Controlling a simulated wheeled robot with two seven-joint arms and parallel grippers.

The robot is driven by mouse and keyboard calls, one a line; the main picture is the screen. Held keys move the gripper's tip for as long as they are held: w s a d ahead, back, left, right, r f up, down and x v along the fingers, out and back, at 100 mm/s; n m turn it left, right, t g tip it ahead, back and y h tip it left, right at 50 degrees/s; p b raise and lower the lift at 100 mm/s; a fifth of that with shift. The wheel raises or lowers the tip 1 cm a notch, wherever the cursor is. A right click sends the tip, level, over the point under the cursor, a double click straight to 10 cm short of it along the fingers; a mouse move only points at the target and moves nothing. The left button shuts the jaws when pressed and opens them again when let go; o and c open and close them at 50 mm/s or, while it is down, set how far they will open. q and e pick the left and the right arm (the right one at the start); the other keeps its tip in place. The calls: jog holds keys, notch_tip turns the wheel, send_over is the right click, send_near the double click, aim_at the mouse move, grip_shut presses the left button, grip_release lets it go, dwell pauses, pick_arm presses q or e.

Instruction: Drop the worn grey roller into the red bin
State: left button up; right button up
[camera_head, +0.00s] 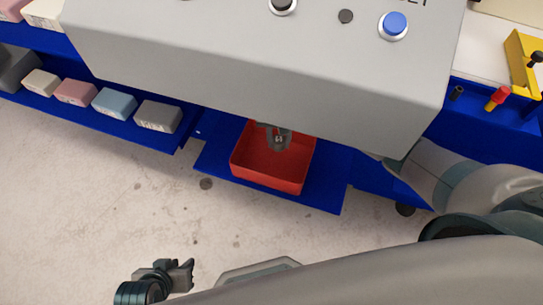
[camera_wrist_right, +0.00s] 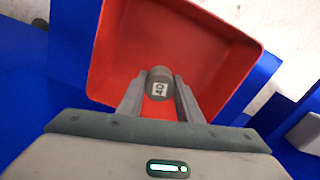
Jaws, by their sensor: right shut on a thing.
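The red bin (camera_head: 268,180) stands on a blue shelf under the grey machine. In the right wrist view the bin (camera_wrist_right: 215,50) lies open beyond my fingers. My right gripper (camera_head: 279,140) is over the bin, with the arm passing behind the machine. It is shut on the grey roller (camera_wrist_right: 160,76), a short dark cylinder with a white label on its end. The red bin surface shows around the roller. In the head view the roller is hard to make out between the fingers. My left gripper (camera_head: 184,275) hangs low at the left over the floor, away from the bin; its finger gap is unclear.
The grey machine (camera_head: 270,75), with a blue button (camera_head: 394,25), overhangs the bin's back. Several small foam blocks, including a grey one (camera_head: 158,116), stand on a blue shelf at the left. A yellow fixture (camera_head: 524,60) is at the right. The floor at the left is clear.

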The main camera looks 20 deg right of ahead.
jog(key=o, duration=1.3)
jog(key=shift+r, duration=0.1)
pick_arm(q)
jog(key=shift+a, duration=0.3)
pick_arm(e)
notch_tip(320, 180, up, 12)
jog(key=shift+f, duration=0.1)
pick_arm(q)
jog(key=shift+s+f, duration=0.1)
jog(key=shift+s, duration=0.35)
